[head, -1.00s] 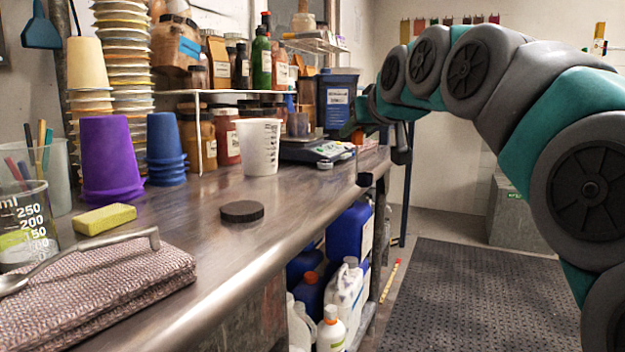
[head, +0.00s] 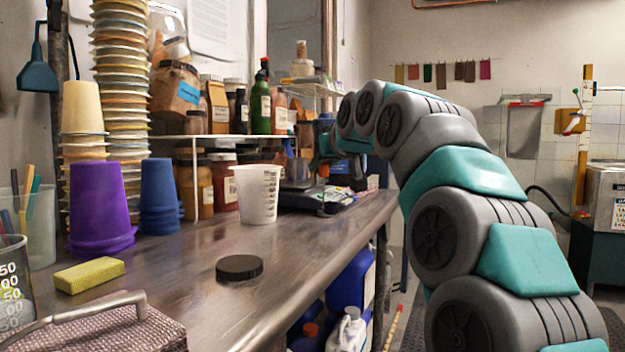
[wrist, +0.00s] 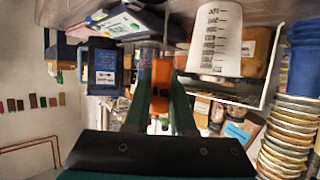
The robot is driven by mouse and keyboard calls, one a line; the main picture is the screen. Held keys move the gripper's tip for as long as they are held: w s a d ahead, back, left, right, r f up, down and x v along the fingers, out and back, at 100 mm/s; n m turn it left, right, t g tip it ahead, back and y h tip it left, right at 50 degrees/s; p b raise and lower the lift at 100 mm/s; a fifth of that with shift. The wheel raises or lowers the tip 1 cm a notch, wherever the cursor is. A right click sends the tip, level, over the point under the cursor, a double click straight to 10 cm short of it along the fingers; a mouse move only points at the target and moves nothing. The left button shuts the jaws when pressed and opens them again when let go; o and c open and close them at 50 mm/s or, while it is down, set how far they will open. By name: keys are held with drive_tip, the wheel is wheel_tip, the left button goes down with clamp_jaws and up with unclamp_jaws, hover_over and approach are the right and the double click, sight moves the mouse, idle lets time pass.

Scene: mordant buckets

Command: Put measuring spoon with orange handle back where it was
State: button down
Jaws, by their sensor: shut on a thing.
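In the wrist view, the orange handle (wrist: 161,78) of the measuring spoon is between the two dark green fingers of my gripper (wrist: 163,98), which is shut on it. The spoon's bowl is not clear there. In the head view, my gripper (head: 322,152) is small and far off, above the back part of the bench near the scale (head: 318,194). A small orange patch (head: 323,169) just under it looks like the handle. The spoon appears held above the bench top.
A white measuring cup (head: 257,194) stands left of my gripper; it also shows in the wrist view (wrist: 215,42). A blue labelled container (wrist: 103,66) is near the scale. A shelf (head: 205,136) with jars stands behind. The bench (head: 190,270) is clear around a black disc (head: 239,267).

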drive_tip(key=shift+w+a+f, duration=0.35)
drive_tip(key=shift+w+f, duration=0.1)
drive_tip(key=shift+f, duration=0.2)
drive_tip(key=shift+w+a+f, duration=0.4)
drive_tip(key=shift+w+f, duration=0.1)
drive_tip(key=shift+f, duration=0.15)
drive_tip(key=shift+w+a+f, duration=0.35)
drive_tip(key=shift+w+f, duration=0.1)
drive_tip(key=shift+f, duration=0.2)
drive_tip(key=c, duration=0.8)
unclamp_jaws()
drive_tip(key=shift+o, duration=0.2)
approach(322, 171)
drive_tip(key=x, duration=0.4)
drive_tip(key=shift+w, duration=0.1)
